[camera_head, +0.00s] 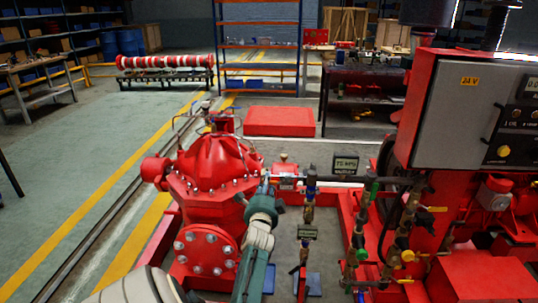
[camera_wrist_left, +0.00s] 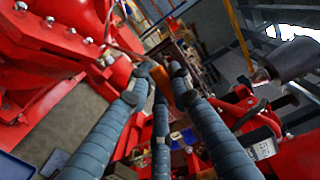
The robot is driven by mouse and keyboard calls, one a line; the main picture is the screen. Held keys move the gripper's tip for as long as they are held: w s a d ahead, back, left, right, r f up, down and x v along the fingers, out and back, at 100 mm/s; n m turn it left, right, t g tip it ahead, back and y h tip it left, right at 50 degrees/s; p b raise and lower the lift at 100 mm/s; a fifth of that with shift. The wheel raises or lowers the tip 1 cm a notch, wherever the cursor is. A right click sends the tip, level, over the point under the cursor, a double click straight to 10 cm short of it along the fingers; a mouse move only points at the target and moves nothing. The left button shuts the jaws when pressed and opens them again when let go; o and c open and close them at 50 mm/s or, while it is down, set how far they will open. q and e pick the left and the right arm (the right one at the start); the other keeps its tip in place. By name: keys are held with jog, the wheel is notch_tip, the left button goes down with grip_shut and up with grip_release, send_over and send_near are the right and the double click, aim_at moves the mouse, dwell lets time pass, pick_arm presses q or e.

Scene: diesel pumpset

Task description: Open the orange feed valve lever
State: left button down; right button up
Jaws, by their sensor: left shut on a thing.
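My left gripper (camera_head: 268,181) reaches up from the bottom of the head view, just right of the red pump casing (camera_head: 212,165). In the left wrist view its blue-grey fingers (camera_wrist_left: 160,80) come together around a small orange-brown piece (camera_wrist_left: 161,76), which I take to be the orange feed valve lever. The fingertips hide most of it, and its angle cannot be told. In the head view the lever is hidden behind the gripper. My right gripper is in neither view.
A dark pipe with valves (camera_head: 310,180) runs right of my left gripper. Pipework with yellow handles (camera_head: 408,255) and a grey control cabinet (camera_head: 462,110) stand at the right. The floor at the left (camera_head: 80,190) is clear.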

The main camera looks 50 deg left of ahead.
pick_arm(q)
jog(key=shift+w+f+n, duration=0.1)
jog(key=shift+f+n, duration=0.1)
jog(key=shift+n, duration=0.3)
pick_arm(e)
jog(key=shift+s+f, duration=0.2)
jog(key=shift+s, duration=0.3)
pick_arm(q)
jog(key=c, duration=1.7)
grip_release()
jog(key=shift+o, duration=0.9)
jog(key=shift+w+f, duration=0.15)
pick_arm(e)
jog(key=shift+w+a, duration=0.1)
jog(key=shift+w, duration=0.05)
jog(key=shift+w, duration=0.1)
pick_arm(q)
jog(key=v, duration=1.2)
